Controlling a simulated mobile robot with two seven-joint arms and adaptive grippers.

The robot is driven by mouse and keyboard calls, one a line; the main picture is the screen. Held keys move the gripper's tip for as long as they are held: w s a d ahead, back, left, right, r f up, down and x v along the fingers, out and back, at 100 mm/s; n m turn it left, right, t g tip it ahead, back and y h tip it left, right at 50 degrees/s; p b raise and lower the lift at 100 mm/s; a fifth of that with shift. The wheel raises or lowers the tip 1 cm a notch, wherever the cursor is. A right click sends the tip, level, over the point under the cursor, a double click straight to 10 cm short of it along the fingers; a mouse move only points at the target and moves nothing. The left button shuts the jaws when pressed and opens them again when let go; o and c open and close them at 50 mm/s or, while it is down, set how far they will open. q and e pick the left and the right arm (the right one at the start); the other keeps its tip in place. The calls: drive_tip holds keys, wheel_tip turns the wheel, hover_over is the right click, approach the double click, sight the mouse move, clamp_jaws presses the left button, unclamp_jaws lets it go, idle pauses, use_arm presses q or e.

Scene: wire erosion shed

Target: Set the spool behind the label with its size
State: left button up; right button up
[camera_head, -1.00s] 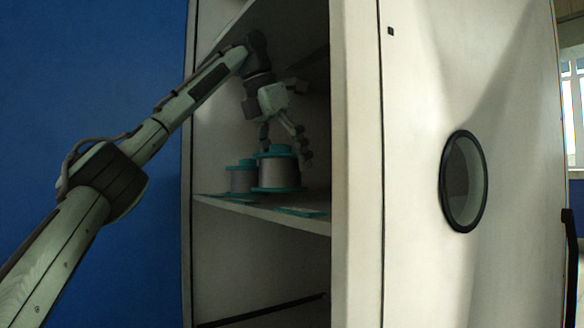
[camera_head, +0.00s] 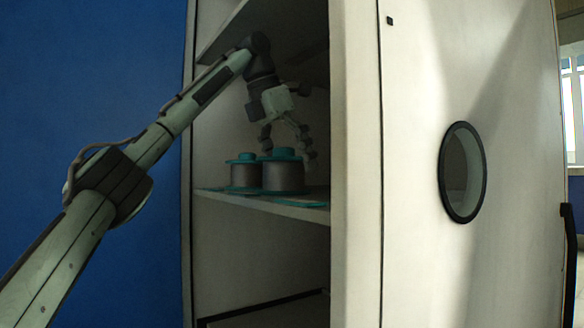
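A larger grey spool with teal flanges (camera_head: 284,177) stands upright on the cabinet shelf. A smaller spool of the same look (camera_head: 244,176) stands upright close to its left. My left gripper (camera_head: 288,149) is above the larger spool, pointing down. Its fingers are spread at either side of the spool's teal top; I cannot tell whether they touch it. A flat teal label (camera_head: 300,203) lies near the shelf's front edge, before the larger spool. Another teal strip lies further left, in front of the smaller spool. Any size text is too small to read. My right gripper is not in view.
The shelf (camera_head: 318,214) is narrow, with a shelf board (camera_head: 240,30) above and the cabinet's side panel (camera_head: 355,170) close on the right. An open compartment is below. A white panel with a round black-rimmed opening (camera_head: 443,170) stands at the right.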

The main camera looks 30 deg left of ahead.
sight(266, 160)
use_arm(q)
drive_tip(key=shift+r, duration=0.1)
drive_tip(key=shift+r, duration=0.2)
drive_tip(key=shift+s+a+r+p, duration=0.1)
drive_tip(key=shift+s+r+p, duration=0.05)
drive_tip(key=shift+r+p, duration=0.3)
drive_tip(key=shift+s+a+f+b, duration=0.1)
drive_tip(key=shift+s+f+b, duration=0.05)
drive_tip(key=shift+s+b, duration=0.15)
drive_tip(key=s, duration=0.1)
drive_tip(key=s+a+b, duration=0.1)
drive_tip(key=s, duration=0.1)
drive_tip(key=s+a+b, duration=0.1)
drive_tip(key=shift+s, duration=0.15)
drive_tip(key=s, duration=0.1)
drive_tip(key=s+a, duration=0.1)
drive_tip(key=s, duration=0.1)
drive_tip(key=s+a+b, duration=0.1)
drive_tip(key=s, duration=0.1)
drive_tip(key=shift+s, duration=0.15)
drive_tip(key=shift+s+a, duration=0.2)
drive_tip(key=shift+s, duration=0.35)
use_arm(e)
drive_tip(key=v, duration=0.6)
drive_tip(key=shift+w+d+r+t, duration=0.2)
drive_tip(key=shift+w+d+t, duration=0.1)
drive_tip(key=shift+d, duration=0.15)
